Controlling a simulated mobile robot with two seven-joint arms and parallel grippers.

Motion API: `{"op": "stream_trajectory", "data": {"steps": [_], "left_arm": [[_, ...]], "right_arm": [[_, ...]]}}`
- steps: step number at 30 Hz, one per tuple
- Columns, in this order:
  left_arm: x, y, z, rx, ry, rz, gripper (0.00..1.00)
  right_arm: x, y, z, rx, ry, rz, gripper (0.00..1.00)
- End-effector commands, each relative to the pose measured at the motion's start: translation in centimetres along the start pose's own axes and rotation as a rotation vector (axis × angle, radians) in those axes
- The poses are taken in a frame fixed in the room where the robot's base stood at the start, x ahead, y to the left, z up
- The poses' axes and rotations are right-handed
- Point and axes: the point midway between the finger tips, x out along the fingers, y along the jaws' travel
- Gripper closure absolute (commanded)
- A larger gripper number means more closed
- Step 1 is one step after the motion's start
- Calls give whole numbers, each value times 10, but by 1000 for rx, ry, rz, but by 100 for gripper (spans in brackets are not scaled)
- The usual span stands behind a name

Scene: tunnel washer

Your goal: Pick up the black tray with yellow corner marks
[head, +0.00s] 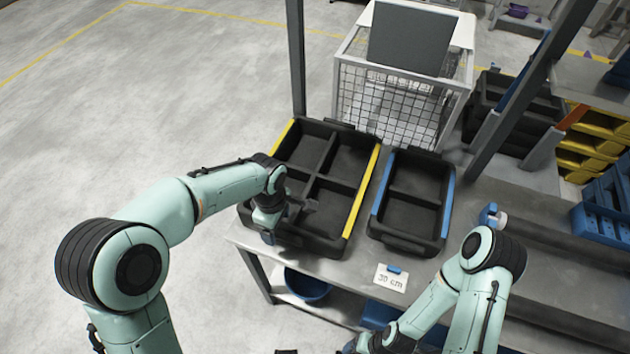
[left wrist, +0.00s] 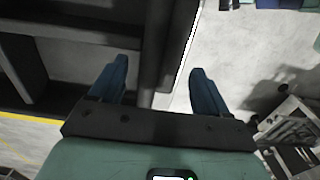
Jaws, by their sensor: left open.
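The black tray with yellow marks (head: 362,192) lies on the grey table, divided into several compartments, with yellow strips along its long edges. My left gripper (head: 268,228) is at the tray's near left side in the head view. Its fingertips are partly hidden there. In the left wrist view, my left gripper (left wrist: 157,88) is open, with its two blue fingers apart and empty. The tray's dark wall (left wrist: 178,45) runs up from the gap between them; I cannot tell whether they touch it.
A black tray with blue edges (head: 444,205) stands close on the right. A card reading "30 cm" (head: 391,278) lies near the front edge. A wire cage (head: 395,100) stands behind, a grey post (head: 296,60) at back left. The floor left is clear.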

Motion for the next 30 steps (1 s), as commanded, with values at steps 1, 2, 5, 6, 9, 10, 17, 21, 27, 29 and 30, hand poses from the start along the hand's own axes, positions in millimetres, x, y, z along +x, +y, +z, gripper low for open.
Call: {"op": "stream_trajectory", "data": {"steps": [1, 2, 5, 6, 9, 10, 17, 21, 27, 29, 30], "left_arm": [[1, 0, 0, 0, 0, 0, 23], [1, 0, 0, 0, 0, 0, 23], [0, 0, 0, 0, 0, 0, 23], [0, 0, 0, 0, 0, 0, 23], [0, 0, 0, 0, 0, 0, 33], [0, 0, 0, 0, 0, 0, 43], [-1, 1, 0, 1, 0, 5, 96], [-1, 1, 0, 0, 0, 5, 96], [-7, 2, 0, 1, 0, 6, 96], [-12, 2, 0, 1, 0, 8, 96], [-16, 2, 0, 0, 0, 8, 96]], "right_arm": [[1, 0, 0, 0, 0, 0, 25], [1, 0, 0, 0, 0, 0, 25], [0, 0, 0, 0, 0, 0, 25], [0, 0, 0, 0, 0, 0, 25], [0, 0, 0, 0, 0, 0, 25], [0, 0, 0, 0, 0, 0, 25], [0, 0, 0, 0, 0, 0, 25], [0, 0, 0, 0, 0, 0, 25], [-6, -3, -1, -1, 3, -1, 25], [-6, -2, -1, -1, 3, -1, 25], [-5, -2, -1, -1, 3, -1, 25]]}}
